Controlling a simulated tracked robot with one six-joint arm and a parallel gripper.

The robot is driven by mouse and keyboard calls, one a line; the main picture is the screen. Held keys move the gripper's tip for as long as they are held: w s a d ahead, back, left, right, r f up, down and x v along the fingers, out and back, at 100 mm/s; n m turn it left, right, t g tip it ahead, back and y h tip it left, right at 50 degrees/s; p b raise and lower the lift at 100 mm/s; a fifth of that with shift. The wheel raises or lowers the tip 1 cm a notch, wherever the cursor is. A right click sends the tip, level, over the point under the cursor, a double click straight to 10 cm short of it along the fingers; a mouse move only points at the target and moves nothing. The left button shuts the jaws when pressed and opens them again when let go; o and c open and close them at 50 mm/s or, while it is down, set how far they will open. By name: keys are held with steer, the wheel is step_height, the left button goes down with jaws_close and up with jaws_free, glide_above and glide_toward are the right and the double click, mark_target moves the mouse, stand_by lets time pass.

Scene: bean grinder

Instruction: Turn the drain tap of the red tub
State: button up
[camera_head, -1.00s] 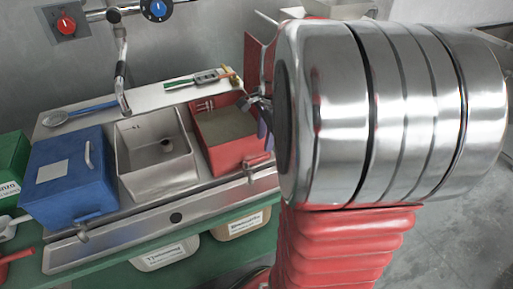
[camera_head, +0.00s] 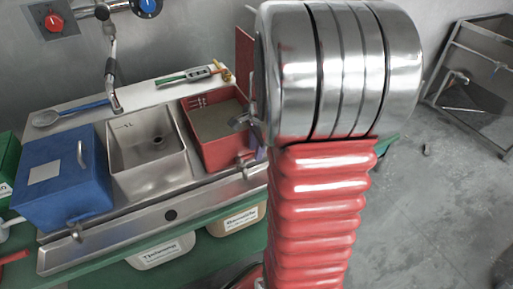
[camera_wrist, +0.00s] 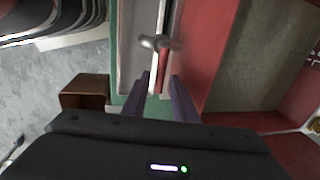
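The red tub (camera_head: 210,145) is at the right end of the sink unit in the head view, with greyish contents. Its drain tap (camera_head: 248,167) is low on its front, close to my gripper. In the wrist view the tap (camera_wrist: 158,42) shows a grey metal part and a red part, just beyond the fingertips. The red tub wall (camera_wrist: 207,50) is to its right. My gripper (camera_wrist: 160,82) is open, with two purple fingers apart and nothing seen held between them. In the head view my arm hides most of the gripper.
A steel basin (camera_head: 145,175) and a blue lidded box (camera_head: 62,185) with its own tap stand left of the red tub. Labelled containers (camera_head: 238,221) sit below the metal front ledge (camera_head: 120,233). A brown block (camera_wrist: 86,92) shows left of the fingers.

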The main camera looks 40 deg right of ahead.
jaws_close()
stand_by(0.3)
steer(key=shift+d, duration=0.1)
